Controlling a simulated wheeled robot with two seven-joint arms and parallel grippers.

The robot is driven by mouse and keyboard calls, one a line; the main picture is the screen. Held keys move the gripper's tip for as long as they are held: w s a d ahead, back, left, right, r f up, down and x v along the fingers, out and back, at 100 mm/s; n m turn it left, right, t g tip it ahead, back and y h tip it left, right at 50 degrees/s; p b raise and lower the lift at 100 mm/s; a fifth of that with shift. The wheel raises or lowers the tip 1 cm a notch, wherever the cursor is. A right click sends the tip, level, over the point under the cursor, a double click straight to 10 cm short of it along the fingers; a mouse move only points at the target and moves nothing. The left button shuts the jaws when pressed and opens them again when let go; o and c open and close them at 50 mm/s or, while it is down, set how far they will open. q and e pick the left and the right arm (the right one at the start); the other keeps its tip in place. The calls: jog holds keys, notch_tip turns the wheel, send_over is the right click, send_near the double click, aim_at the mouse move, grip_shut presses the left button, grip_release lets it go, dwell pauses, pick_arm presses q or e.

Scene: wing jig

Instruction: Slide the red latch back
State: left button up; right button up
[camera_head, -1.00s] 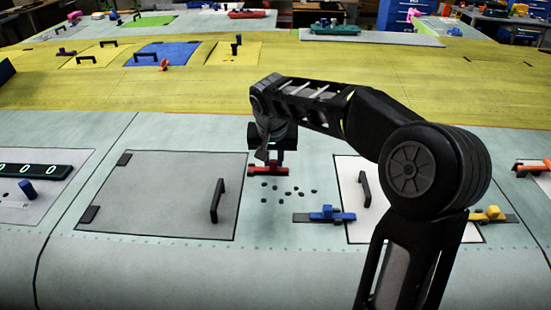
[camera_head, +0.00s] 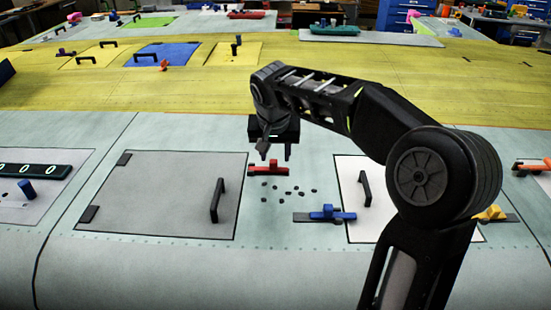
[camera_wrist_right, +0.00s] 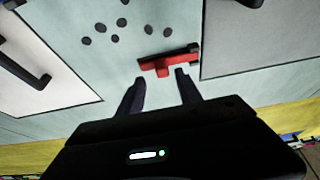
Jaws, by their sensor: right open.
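The red latch (camera_head: 268,169) sits on the pale wing surface, right of the grey panel's upper right edge. It also shows in the right wrist view (camera_wrist_right: 165,64), just beyond the fingertips. My right gripper (camera_head: 275,156) is above and behind the latch, pointing down. In the right wrist view its two fingers (camera_wrist_right: 160,75) are spread apart with nothing between them, and the latch lies past the tips. I see a gap between the fingers and the latch in the head view. My left gripper is not in view.
The grey panel (camera_head: 160,195) with a black handle (camera_head: 217,200) lies to the left. Several dark dots (camera_head: 288,190) and a blue latch (camera_head: 325,214) lie nearer. A white panel (camera_head: 352,172) with a black handle (camera_head: 365,188) is to the right, partly behind my arm.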

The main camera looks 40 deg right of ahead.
jog(key=v, duration=0.5)
jog(key=shift+s+r+b, duration=0.1)
jog(key=shift+b, duration=0.25)
